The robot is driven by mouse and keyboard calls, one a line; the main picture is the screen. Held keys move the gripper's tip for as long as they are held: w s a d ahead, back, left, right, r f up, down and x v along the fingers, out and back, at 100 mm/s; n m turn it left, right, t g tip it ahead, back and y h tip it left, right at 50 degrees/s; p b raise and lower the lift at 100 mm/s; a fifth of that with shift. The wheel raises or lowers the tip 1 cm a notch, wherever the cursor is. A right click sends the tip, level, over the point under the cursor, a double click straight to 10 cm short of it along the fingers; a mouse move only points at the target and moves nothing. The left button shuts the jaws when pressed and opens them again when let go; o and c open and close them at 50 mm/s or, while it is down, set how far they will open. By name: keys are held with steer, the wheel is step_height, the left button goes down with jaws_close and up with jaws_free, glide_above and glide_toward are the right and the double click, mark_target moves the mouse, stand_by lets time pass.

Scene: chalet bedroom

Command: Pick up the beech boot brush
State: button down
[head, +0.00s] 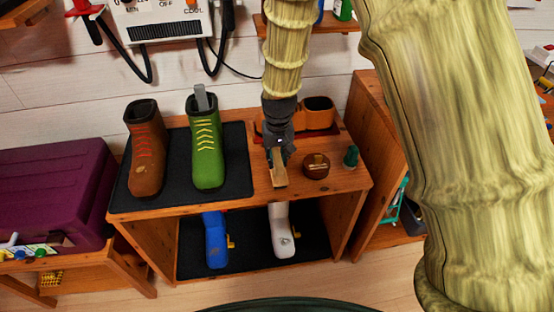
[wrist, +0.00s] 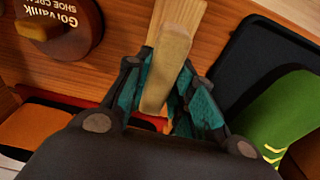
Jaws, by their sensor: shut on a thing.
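The beech boot brush (head: 279,174) is a pale wooden piece at my gripper, above the right part of the wooden bench top. In the wrist view, the pale wood of the brush (wrist: 167,65) runs between the two teal-padded fingers. My gripper (head: 278,152) points down and is shut on the brush; it also shows in the wrist view (wrist: 168,90). The brush's bristles are not visible. I cannot tell whether the brush touches the bench top.
A brown shoe cream tin (head: 316,166) and a green bottle (head: 351,156) stand right of the brush. Brown (head: 145,150) and green (head: 207,150) boots stand on a black mat (head: 240,178) at left. Blue and white boots occupy the lower shelf.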

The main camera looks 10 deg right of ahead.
mark_target(277, 156)
steer(key=shift+r, duration=0.45)
steer(key=shift+s+r, duration=0.25)
steer(key=shift+r, duration=1)
steer(key=s+a+r, duration=0.1)
steer(key=s+a, duration=0.1)
steer(key=s, duration=1.3)
steer(key=shift+s+a+r, duration=0.15)
steer(key=shift+a+r, duration=0.05)
steer(key=c, duration=1.7)
jaws_free()
steer(key=c, duration=0.4)
